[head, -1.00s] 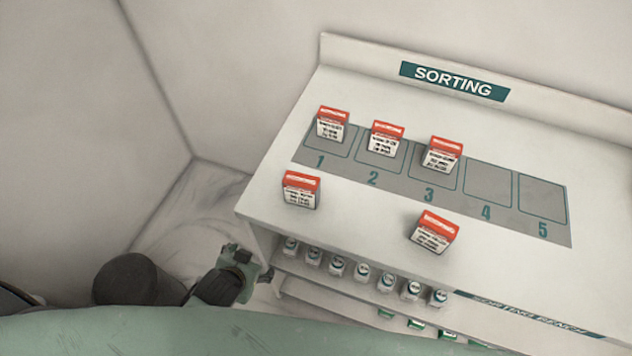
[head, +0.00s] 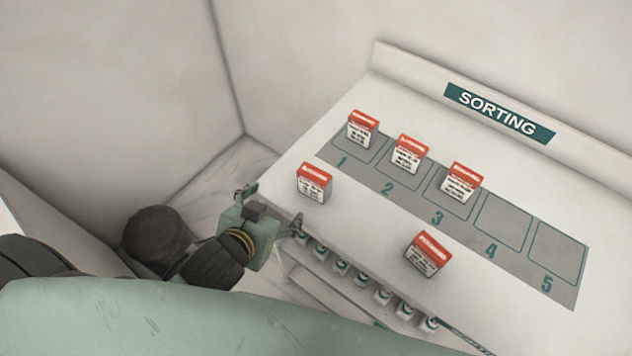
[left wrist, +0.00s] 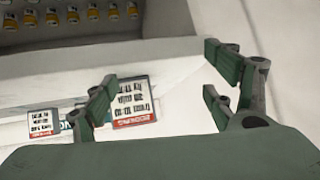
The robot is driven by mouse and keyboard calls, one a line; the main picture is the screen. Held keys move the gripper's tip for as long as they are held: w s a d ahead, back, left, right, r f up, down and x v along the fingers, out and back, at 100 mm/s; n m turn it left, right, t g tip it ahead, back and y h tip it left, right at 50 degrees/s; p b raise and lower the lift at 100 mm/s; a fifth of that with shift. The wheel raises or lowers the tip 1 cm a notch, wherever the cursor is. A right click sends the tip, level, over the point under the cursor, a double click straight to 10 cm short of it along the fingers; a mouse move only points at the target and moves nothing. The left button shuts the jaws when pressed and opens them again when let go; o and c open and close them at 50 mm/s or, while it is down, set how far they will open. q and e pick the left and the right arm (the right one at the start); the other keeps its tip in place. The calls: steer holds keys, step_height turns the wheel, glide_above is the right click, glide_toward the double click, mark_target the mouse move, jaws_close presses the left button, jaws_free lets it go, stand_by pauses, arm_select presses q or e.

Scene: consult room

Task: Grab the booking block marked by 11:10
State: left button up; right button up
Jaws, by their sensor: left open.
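Several white booking blocks with red tops stand on the sorting bench (head: 375,255). Three stand on slots 1 (head: 362,130), 2 (head: 409,155) and 3 (head: 461,184). A front left block (head: 314,184) and a front middle block (head: 428,254) stand off the slots. Their printed labels are too small to read, so I cannot tell which says 11:10. My left gripper (head: 273,206) is open and empty at the bench's left front edge, just left of the front left block. In the left wrist view a larger block (left wrist: 132,102) shows beside one finger, partly hidden, and a smaller block (left wrist: 42,123) farther left.
Slots 4 (head: 502,222) and 5 (head: 556,255) are empty. A shelf under the bench front holds several small bottles (head: 362,280). A wall with a SORTING sign (head: 499,112) closes the back. The bench top between the two front blocks is clear.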

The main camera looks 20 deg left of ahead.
mark_target(310, 185)
arm_select(q)
steer(key=d+r+t+h, duration=0.1)
steer(key=w+d+r+m+t+h, duration=0.1)
steer(key=d, duration=0.1)
steer(key=d+r+h, duration=0.1)
steer(key=d+r, duration=0.1)
steer(key=shift+w+d+m+t, duration=0.15)
steer(key=shift+w+m+t, duration=0.15)
steer(key=shift+w+t, duration=0.1)
steer(key=shift+p+x, duration=0.4)
steer(key=shift+x, duration=0.9)
steer(key=x, duration=0.1)
steer(key=p+x, duration=0.1)
steer(key=x, duration=0.2)
steer(key=shift+w+a+r, duration=0.1)
steer(key=shift+a, duration=0.2)
steer(key=shift+w+d+f, duration=0.15)
steer(key=shift+w+f, duration=0.1)
steer(key=shift+w, duration=0.2)
arm_select(e)
steer(key=shift+w+a+r, duration=0.1)
steer(key=shift+a+r, duration=0.05)
steer(key=shift+r, duration=0.45)
steer(key=shift+w+a+r, duration=0.1)
steer(key=shift+a+r, duration=0.05)
steer(key=shift+r, duration=0.4)
arm_select(q)
steer(key=shift+s, duration=0.1)
steer(key=shift+c, duration=0.5)
steer(key=c, duration=1.2)
